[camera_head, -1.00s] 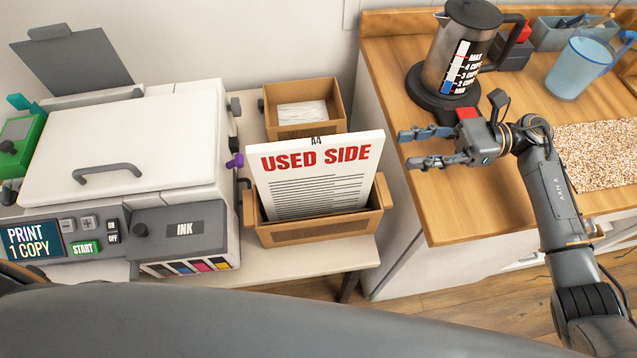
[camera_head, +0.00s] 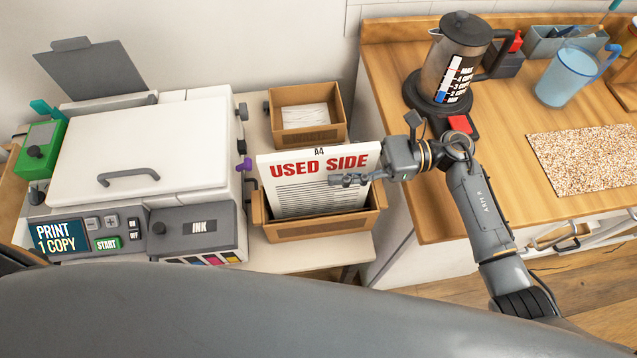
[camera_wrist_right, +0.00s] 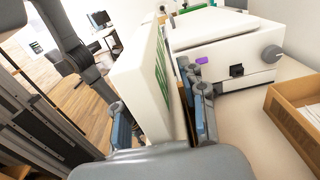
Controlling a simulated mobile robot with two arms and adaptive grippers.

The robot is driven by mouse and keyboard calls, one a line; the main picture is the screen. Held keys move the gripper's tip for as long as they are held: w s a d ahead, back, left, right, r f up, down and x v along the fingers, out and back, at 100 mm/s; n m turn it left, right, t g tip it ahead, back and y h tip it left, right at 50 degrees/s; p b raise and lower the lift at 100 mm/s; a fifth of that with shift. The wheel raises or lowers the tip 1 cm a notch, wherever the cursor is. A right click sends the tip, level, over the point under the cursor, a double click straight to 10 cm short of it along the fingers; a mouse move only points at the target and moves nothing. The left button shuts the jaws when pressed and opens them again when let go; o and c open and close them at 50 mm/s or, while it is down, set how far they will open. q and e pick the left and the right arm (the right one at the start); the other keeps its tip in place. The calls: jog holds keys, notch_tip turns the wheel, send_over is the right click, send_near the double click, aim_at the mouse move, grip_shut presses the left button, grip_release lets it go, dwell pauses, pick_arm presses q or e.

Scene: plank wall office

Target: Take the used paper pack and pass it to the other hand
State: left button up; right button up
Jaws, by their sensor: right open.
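The used paper pack (camera_head: 300,195), white with red "USED SIDE" lettering, stands upright in a brown open box (camera_head: 320,232) in the head view. My right gripper (camera_head: 348,179) reaches in from the right at the pack's right edge. One finger shows in front of the printed face; the other is hidden behind the pack. In the right wrist view the pack (camera_wrist_right: 142,85) stands between the two spread fingers, and the gripper (camera_wrist_right: 160,108) is open around it. My left gripper is not in view.
The printer (camera_head: 140,150) stands close on the left. A second brown box (camera_head: 305,95) with white paper sits behind. On the wooden counter (camera_head: 490,200) at right are a coffee press (camera_head: 455,60), a blue jug (camera_head: 567,75) and a speckled mat (camera_head: 585,160).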

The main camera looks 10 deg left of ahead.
jog(key=shift+a+f, duration=0.1)
grip_shut()
jog(key=shift+r, duration=0.2)
dwell(0.3)
